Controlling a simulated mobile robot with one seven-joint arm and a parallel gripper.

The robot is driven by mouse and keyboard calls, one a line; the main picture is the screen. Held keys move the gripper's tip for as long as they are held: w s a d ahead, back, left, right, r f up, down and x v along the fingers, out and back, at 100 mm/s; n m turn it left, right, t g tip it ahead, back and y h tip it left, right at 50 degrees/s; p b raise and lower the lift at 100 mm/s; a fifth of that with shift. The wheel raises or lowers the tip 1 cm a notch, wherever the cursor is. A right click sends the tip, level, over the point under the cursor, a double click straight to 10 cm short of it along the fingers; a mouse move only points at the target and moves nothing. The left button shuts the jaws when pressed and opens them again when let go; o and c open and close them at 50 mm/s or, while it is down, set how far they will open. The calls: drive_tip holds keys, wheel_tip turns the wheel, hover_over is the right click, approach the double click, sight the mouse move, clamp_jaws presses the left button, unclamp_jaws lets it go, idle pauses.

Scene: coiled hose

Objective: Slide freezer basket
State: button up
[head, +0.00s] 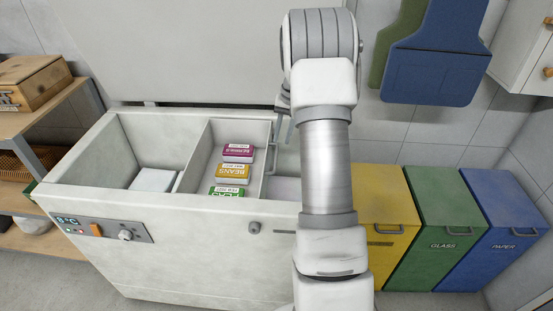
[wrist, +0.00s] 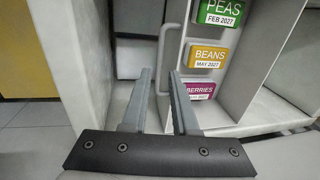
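The freezer basket (head: 262,168) is a light grey bin in the open chest freezer (head: 190,255), right of the middle. It holds a purple berries box (head: 238,151), a yellow beans box (head: 230,174) and a green peas box (head: 227,192). A pale bar handle (wrist: 165,62) stands on the basket's side wall; in the head view it is at the basket's right side. My gripper (wrist: 160,74) is open, with the handle appearing between its two fingertips. I cannot tell whether a finger touches it. In the head view my arm partly hides the gripper (head: 282,134).
White packages (head: 153,180) lie in the freezer's left part. The raised lid (head: 190,50) stands behind. Yellow (head: 385,230), green (head: 455,225) and blue (head: 512,235) bins stand to the right. A wooden shelf (head: 50,110) with a crate is at left.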

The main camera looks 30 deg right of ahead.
sight(275, 161)
drive_tip(key=f, duration=0.2)
drive_tip(key=a+f+b, duration=0.1)
drive_tip(key=f, duration=0.2)
drive_tip(key=w+f, duration=0.1)
drive_tip(key=f, duration=0.2)
drive_tip(key=shift+a+f, duration=0.2)
clamp_jaws()
idle(1.1)
